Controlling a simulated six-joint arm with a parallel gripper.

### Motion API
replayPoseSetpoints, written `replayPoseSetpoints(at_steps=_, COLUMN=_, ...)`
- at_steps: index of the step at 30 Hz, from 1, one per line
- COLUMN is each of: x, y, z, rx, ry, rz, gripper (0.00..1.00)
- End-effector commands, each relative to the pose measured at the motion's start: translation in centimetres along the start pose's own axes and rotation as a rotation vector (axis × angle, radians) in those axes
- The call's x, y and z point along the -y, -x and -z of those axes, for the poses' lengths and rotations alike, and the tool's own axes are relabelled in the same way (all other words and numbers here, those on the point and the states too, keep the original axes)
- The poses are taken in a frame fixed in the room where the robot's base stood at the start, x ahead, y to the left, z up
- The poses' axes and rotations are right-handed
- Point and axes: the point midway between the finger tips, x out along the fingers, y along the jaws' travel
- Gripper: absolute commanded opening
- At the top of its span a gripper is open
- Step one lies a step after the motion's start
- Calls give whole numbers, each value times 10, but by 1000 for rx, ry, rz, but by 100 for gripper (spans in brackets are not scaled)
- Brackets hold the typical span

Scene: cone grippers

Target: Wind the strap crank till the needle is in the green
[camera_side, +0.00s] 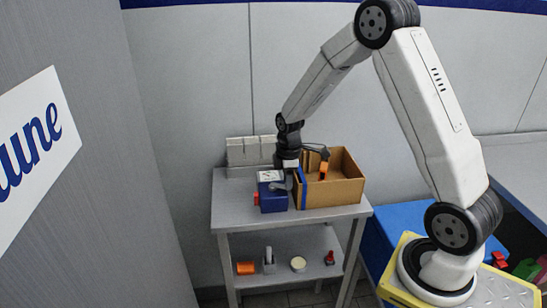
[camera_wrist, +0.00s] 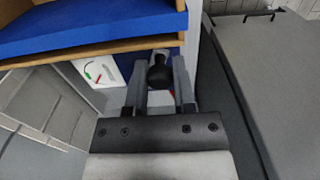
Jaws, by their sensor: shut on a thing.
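The strap tensioner is a dark blue box (camera_side: 273,201) on the metal table, with a white gauge face (camera_side: 270,176) on top. The gauge also shows in the wrist view (camera_wrist: 98,72), with a green arc and a small red mark; I cannot read the needle surely. My gripper (camera_wrist: 161,82) is shut on the black crank knob (camera_wrist: 160,72), with one grey finger on each side of it. In the side view my gripper (camera_side: 291,172) is over the tensioner's right edge, and the knob is hidden there. The crank arm is mostly hidden.
An open cardboard box (camera_side: 335,193) with a blue strap (camera_side: 301,188) stands close to the right of the tensioner. Grey-white blocks (camera_side: 245,151) stand behind. The lower shelf (camera_side: 285,278) holds several small items. The table's front left is clear.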

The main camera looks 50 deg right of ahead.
Motion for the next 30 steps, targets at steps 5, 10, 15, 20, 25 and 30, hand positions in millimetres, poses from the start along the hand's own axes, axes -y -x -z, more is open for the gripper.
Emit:
replayPoseSetpoints(at_steps=5, x=0, y=0, z=0, rx=0, ry=0, rz=-1, gripper=20)
replayPoseSetpoints(at_steps=10, x=-2, y=0, z=0, rx=0, ry=0, rz=-1, gripper=20)
replayPoseSetpoints(at_steps=15, x=-8, y=1, z=-2, rx=-1, ry=-1, rz=-2, gripper=20)
replayPoseSetpoints(at_steps=20, x=-14, y=1, z=-3, rx=-1, ry=0, rz=-3, gripper=20)
replayPoseSetpoints(at_steps=25, x=-16, y=0, z=-4, rx=-1, ry=0, rz=-2, gripper=20)
replayPoseSetpoints(at_steps=30, x=-16, y=0, z=-4, rx=-1, ry=0, rz=-2, gripper=38)
